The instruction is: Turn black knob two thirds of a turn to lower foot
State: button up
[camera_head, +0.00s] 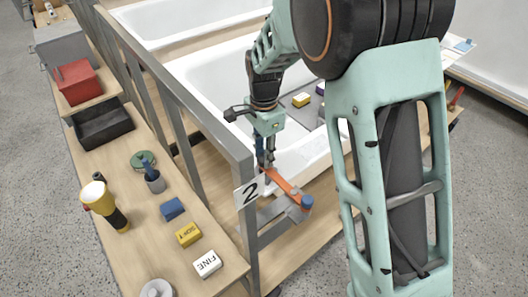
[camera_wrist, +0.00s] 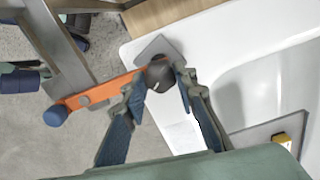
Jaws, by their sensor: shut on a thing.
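The black knob (camera_wrist: 157,77) is in the wrist view, on the near end of an orange bar (camera_wrist: 100,92), beside the white tub rim. My gripper (camera_wrist: 160,80) has one finger on each side of the knob and is shut on it. In the head view my gripper (camera_head: 266,158) points down at the inner end of the orange bar (camera_head: 283,184), just right of the "2" sign; the knob is hidden there. A grey plate (camera_wrist: 154,47) shows behind the knob. I cannot make out the foot for certain.
A metal rail (camera_head: 200,105) with the "2" sign (camera_head: 249,191) stands close left of my gripper. The white tub (camera_head: 200,75) lies behind. A blue cap (camera_head: 307,201) ends the orange bar. A side bench at left holds a red box (camera_head: 77,82), a flashlight (camera_head: 104,206) and several blocks.

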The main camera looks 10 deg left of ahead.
jog(key=shift+m, duration=0.6)
jog(key=o, duration=1.2)
jog(key=shift+c, duration=0.2)
jog(key=shift+r, duration=0.15)
notch_tip(320, 180, up, 12)
